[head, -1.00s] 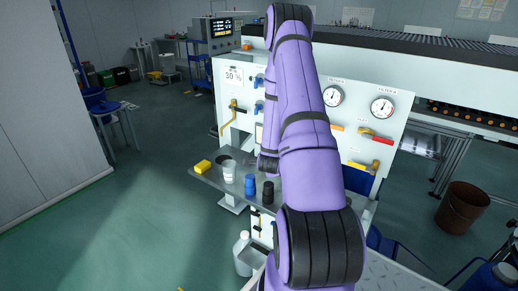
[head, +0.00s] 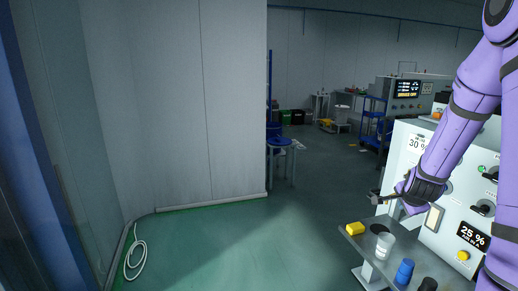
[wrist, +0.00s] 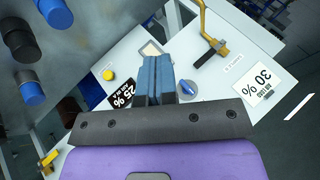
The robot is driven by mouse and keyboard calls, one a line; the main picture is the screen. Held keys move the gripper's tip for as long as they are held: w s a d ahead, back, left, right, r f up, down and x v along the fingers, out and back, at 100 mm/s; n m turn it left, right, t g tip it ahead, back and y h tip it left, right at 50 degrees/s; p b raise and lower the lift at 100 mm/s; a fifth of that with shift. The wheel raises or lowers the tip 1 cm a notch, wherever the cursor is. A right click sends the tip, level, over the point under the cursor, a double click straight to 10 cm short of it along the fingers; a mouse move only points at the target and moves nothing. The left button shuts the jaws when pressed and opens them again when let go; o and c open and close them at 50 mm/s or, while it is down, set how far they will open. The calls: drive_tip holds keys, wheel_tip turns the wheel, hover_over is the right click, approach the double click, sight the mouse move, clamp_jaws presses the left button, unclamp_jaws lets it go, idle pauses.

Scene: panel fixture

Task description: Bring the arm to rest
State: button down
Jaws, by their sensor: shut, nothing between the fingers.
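My purple arm (head: 452,130) comes down from the top right in the head view, bent at its joints. My gripper (head: 376,197) is at its lower end, shut and empty, in front of the white panel (head: 405,150) and above the small shelf (head: 352,245). In the wrist view the shut blue fingers (wrist: 154,72) point toward the panel face (wrist: 215,75). I cannot tell the exact gap to the panel.
The shelf bears a yellow block (head: 355,229), a white cup (head: 384,246), a blue cylinder (head: 404,271) and a black one (head: 428,284). The green floor (head: 240,245) at left is open, with a coiled white hose (head: 135,257).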

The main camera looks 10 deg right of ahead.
drive_tip(key=s+a+r+n+y, duration=0.2)
drive_tip(key=s+a+r+n, duration=0.25)
drive_tip(key=a+r, duration=0.45)
drive_tip(key=s+a+r+n+y, duration=0.25)
drive_tip(key=a+r+n, duration=0.35)
drive_tip(key=a+r, duration=0.3)
drive_tip(key=s+a+r+n, duration=0.2)
drive_tip(key=s+a+n, duration=0.2)
drive_tip(key=s, duration=0.5)
drive_tip(key=s+a+r+n+g, duration=0.1)
drive_tip(key=s+a+r+n, duration=0.2)
drive_tip(key=s, duration=0.6)
drive_tip(key=shift+s+a+n+g, duration=0.3)
drive_tip(key=shift+a+n, duration=0.45)
drive_tip(key=shift+a, duration=0.4)
drive_tip(key=shift+d, duration=0.15)
